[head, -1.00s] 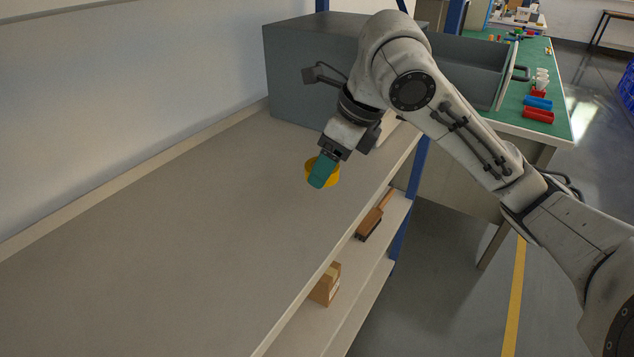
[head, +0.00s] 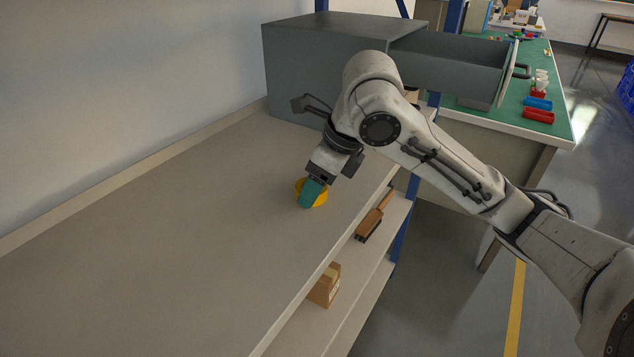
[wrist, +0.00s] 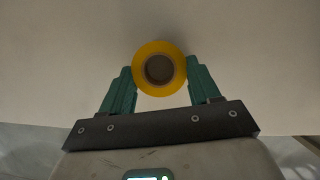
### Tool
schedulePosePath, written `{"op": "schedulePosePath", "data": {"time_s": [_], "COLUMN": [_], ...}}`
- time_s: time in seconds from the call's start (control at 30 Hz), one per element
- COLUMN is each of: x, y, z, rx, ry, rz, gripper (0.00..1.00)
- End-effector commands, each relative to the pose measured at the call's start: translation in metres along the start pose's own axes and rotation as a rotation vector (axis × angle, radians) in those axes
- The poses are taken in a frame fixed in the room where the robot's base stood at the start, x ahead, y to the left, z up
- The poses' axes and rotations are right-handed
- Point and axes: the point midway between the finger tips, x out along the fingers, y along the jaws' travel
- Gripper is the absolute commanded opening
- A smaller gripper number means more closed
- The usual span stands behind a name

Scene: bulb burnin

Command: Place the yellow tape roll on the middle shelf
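The yellow tape roll (head: 322,197) is between the teal fingers of my gripper (head: 311,190), over the pale top board (head: 190,240) of the rack. In the wrist view the roll (wrist: 160,88) faces the camera, with a finger against each side of it, so my gripper (wrist: 162,80) is shut on it. The fingers hide part of the roll in the head view. It is low over the board; I cannot tell whether it touches. Shelf boards (head: 392,222) show below the top board's right edge.
A grey cabinet (head: 310,75) with an open drawer (head: 450,65) stands at the far end. A wooden-handled brush (head: 372,222) and a cardboard box (head: 325,287) rest below the top board. A blue rack post (head: 402,235) stands at right. The near top board is clear.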

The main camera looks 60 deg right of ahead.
Motion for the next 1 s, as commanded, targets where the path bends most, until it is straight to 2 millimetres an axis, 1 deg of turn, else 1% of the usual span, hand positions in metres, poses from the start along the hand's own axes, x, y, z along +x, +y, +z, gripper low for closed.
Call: {"op": "schedulePosePath", "data": {"time_s": [0.03,0.2,0.27,0.47,0.57,0.67,0.9,1.0], "x": [0.0,0.0,0.0,-0.001,-0.004,-0.015,-0.055,-0.067], "y": [0.0,0.0,0.0,0.0,0.0,-0.001,-0.001,-0.001], "z": [0.0,0.0,0.0,0.0,0.002,0.002,0.002,0.002], "rx": [0.0,0.0,0.0,0.0,0.0,0.0,-0.001,0.001], "ry": [0.0,0.0,0.0,0.0,0.0,-0.002,-0.001,-0.001], "rz": [0.0,0.0,0.0,0.0,0.0,-0.002,-0.003,-0.001], "gripper": [0.66,0.82,0.87,0.87,0.87,0.87,0.87,0.87]}}
